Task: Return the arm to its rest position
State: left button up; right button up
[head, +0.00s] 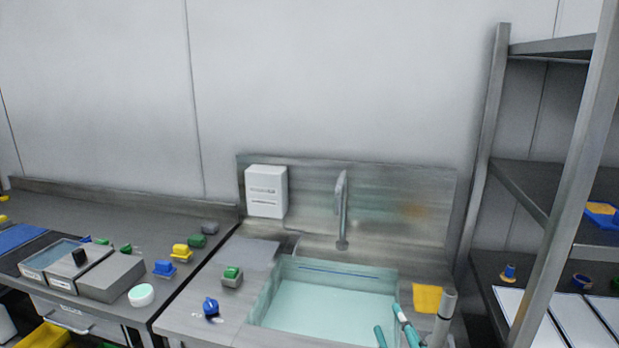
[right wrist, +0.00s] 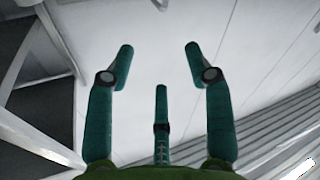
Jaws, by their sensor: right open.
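My right gripper (head: 392,323) shows at the bottom of the head view, its teal fingers in front of the sink's front right part. In the right wrist view the same gripper (right wrist: 160,48) has its fingers spread wide, with nothing between them. That view looks toward a pale wall or ceiling surface, and no object is near the fingertips. My left gripper is in neither view.
A sink basin (head: 325,303) with a faucet (head: 342,215) lies ahead. A yellow cloth (head: 427,298) lies at its right. The left counter holds grey boxes (head: 112,278) and several small coloured parts. A metal shelf rack (head: 565,190) stands at the right.

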jog(key=s+d+f+m+g+h, duration=0.4)
jog(key=s+f+g, duration=0.5)
jog(key=f, duration=0.7)
jog(key=s+f+m+g+y, duration=0.1)
jog(key=s+f+g, duration=0.25)
jog(key=s, duration=0.55)
jog(key=s+f+m+g+y, duration=0.1)
jog(key=s+f+g, duration=0.2)
jog(key=s+f, duration=0.55)
jog(key=f, duration=0.9)
jog(key=s+f, duration=0.2)
jog(key=f, duration=0.9)
jog(key=s+d+f+g, duration=0.2)
jog(key=s+d+f, duration=0.1)
jog(key=s+f, duration=1)
jog(key=shift+s, duration=1.15)
